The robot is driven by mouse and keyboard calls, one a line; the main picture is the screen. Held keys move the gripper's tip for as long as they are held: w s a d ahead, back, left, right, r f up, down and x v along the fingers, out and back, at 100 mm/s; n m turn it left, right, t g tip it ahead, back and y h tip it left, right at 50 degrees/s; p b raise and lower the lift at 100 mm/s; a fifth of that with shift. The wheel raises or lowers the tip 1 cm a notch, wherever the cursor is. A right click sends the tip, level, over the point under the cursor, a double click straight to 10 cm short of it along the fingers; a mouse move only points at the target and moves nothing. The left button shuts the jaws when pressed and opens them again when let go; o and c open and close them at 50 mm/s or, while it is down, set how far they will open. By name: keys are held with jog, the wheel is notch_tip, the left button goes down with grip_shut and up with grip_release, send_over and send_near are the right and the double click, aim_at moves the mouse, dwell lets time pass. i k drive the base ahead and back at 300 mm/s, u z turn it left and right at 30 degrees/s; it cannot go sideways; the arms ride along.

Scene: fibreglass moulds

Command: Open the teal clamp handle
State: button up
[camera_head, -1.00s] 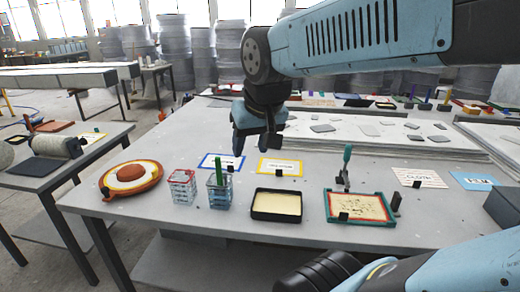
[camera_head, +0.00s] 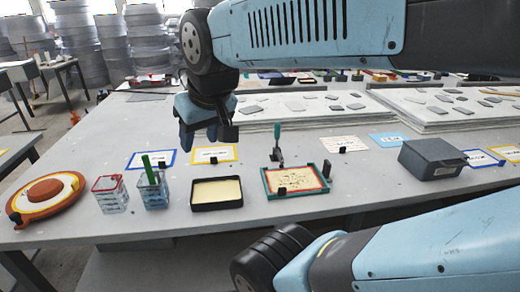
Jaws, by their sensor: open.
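The teal clamp handle (camera_head: 277,132) stands upright on a small metal toggle clamp (camera_head: 280,156) at the back edge of a teal-framed tray (camera_head: 267,186). My gripper (camera_head: 206,140) hangs above the table, to the left of the handle and clear of it. It points down with its fingers apart, and nothing shows between them. My arm comes in from the upper right above the table.
A black tray with cream filling (camera_head: 217,206), two wire baskets (camera_head: 155,200) and a round red-yellow mould (camera_head: 22,215) line the front edge. A grey box (camera_head: 432,160) stands at right. Label cards (camera_head: 214,153) lie behind. White sheets (camera_head: 440,124) are stacked farther back.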

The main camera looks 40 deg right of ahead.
aim_at(277, 125)
jog(key=u, duration=2.05)
jog(key=i, duration=0.1)
jog(key=z, duration=3.45)
jog(key=k, duration=0.75)
jog(key=u, duration=0.4)
jog(key=i, duration=1)
jog(key=z, duration=0.05)
